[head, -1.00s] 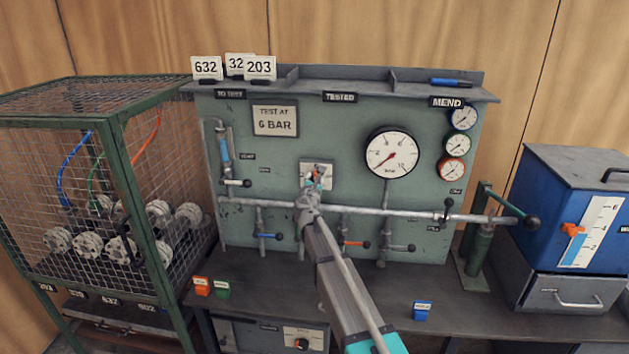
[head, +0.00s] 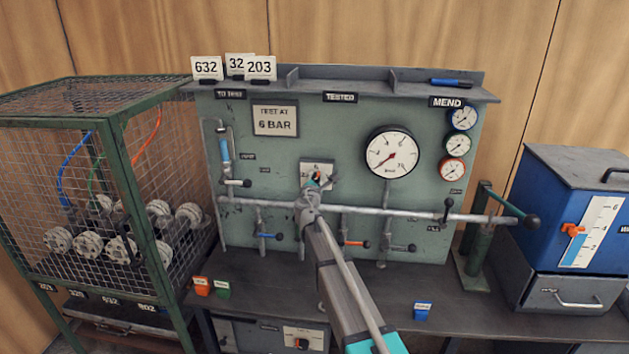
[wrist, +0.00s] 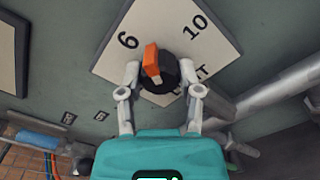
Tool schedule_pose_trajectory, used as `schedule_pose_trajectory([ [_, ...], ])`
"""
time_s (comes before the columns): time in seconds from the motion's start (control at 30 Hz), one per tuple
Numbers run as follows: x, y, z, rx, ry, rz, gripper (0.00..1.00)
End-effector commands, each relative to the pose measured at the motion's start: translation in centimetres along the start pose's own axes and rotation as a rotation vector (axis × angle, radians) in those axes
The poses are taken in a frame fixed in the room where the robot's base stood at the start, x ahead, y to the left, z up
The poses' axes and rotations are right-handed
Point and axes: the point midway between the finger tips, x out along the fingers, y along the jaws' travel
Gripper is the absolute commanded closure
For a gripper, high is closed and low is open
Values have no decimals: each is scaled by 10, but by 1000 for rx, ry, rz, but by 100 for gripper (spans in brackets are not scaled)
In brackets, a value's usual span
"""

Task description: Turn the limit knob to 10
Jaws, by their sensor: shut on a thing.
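The limit knob (wrist: 168,82) is a round black knob with a raised orange pointer (wrist: 152,60). It sits on a white plate (wrist: 172,22) marked 6 and 10, tilted in the wrist view; the word below the knob is partly hidden. The pointer stands between the two numbers, seemingly nearer the 6. My gripper (wrist: 160,80) is shut on the knob, one finger on each side. In the head view my gripper (head: 315,182) is at the plate (head: 325,168) on the green panel, and my wrist hides most of the knob.
A grey pipe (head: 390,212) runs across the panel just below the plate. The big gauge (head: 392,153) is to the right, with its needle low. A sign (head: 275,119) reads "TEST AT 6 BAR". A mesh cage (head: 125,180) stands at the left.

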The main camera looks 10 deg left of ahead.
Motion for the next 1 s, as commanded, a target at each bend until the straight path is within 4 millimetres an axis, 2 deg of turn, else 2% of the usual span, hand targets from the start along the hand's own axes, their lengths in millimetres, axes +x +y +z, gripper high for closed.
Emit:
schedule_pose_trajectory([
  [1.0, 0, 0, 1, 927, -1, -1, 100],
])
